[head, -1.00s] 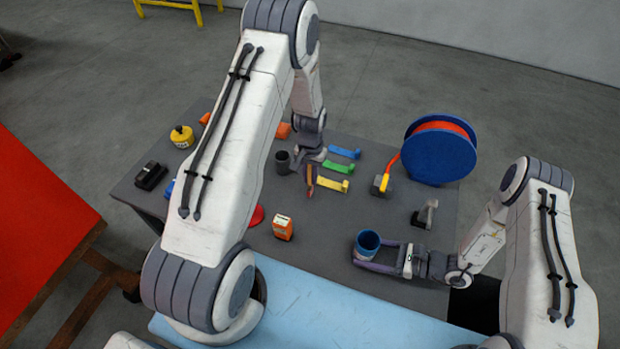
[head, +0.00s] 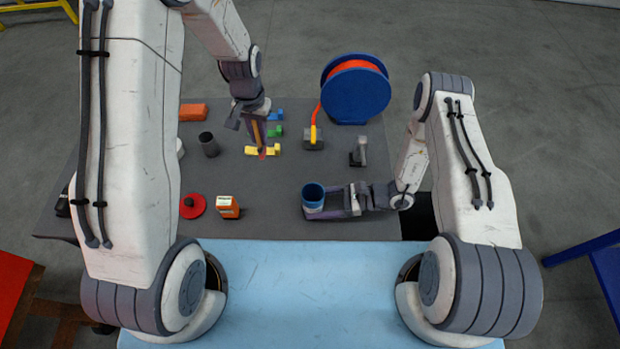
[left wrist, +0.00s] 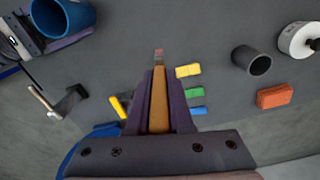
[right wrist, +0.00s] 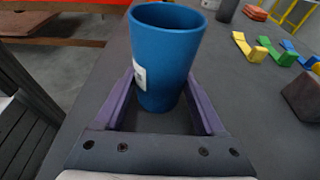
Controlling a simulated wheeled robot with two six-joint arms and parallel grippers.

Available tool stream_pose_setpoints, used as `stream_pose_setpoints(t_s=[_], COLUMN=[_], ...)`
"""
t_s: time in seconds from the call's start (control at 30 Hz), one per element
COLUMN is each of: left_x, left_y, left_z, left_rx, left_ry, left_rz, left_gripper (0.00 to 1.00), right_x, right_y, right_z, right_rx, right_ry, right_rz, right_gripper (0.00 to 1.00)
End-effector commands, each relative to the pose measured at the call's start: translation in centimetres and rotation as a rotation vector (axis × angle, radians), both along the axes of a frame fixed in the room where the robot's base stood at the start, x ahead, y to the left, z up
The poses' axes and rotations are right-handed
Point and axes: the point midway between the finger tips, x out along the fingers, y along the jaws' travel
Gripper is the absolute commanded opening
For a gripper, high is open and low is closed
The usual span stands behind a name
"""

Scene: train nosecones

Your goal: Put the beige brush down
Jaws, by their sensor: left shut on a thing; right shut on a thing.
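The beige brush (head: 257,134) is in my left gripper (head: 256,121), hanging tip down in front of the small coloured brackets. In the left wrist view the brush (left wrist: 159,100) lies lengthwise between the two purple fingers, its reddish-grey tip (left wrist: 158,54) beyond them. I cannot tell whether the tip touches the table. My right gripper (head: 330,208) is shut on a blue cup (head: 313,196), which is upright. The right wrist view shows the cup (right wrist: 166,60) between the fingers.
The grey table (head: 285,222) has clear room in its front middle. A dark grey cup (head: 208,144) stands left of the brush. Yellow (head: 264,151), green (head: 274,132) and blue (head: 276,115) brackets lie close by. A cable reel (head: 356,89) stands behind; an orange box (head: 227,207) is in front.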

Motion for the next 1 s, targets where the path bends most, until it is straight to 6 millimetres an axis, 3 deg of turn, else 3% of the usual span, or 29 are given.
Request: stream_pose_setpoints(t_s=[0.03,0.2,0.4,0.53,0.8,1.0], left_x=[-1.3,-5.9,-10.3,-11.5,-11.7,-11.7], left_y=[-2.6,-9.0,-13.0,-13.8,-13.8,-13.9], left_z=[0.1,0.4,0.6,0.0,-4.5,-6.6], left_rx=[0.000,0.000,0.000,0.001,0.001,0.001], left_ry=[0.002,0.001,-0.001,0.003,0.005,0.003], left_rz=[-0.084,-0.325,-0.516,-0.567,-0.573,-0.572], left_gripper=[0.00,0.00,0.00,0.00,0.00,0.00], right_x=[0.0,0.0,0.0,0.0,0.0,0.0], right_y=[0.0,0.0,0.0,0.0,0.0,0.0], right_z=[0.0,0.0,0.0,0.0,0.0,0.0], right_rx=[0.000,0.000,0.000,0.000,0.000,0.000], right_ry=[0.000,0.000,0.000,0.000,0.000,0.000], right_rz=[0.000,0.000,0.000,0.000,0.000,0.000], right_gripper=[0.41,0.41,0.41,0.41,0.41,0.41])
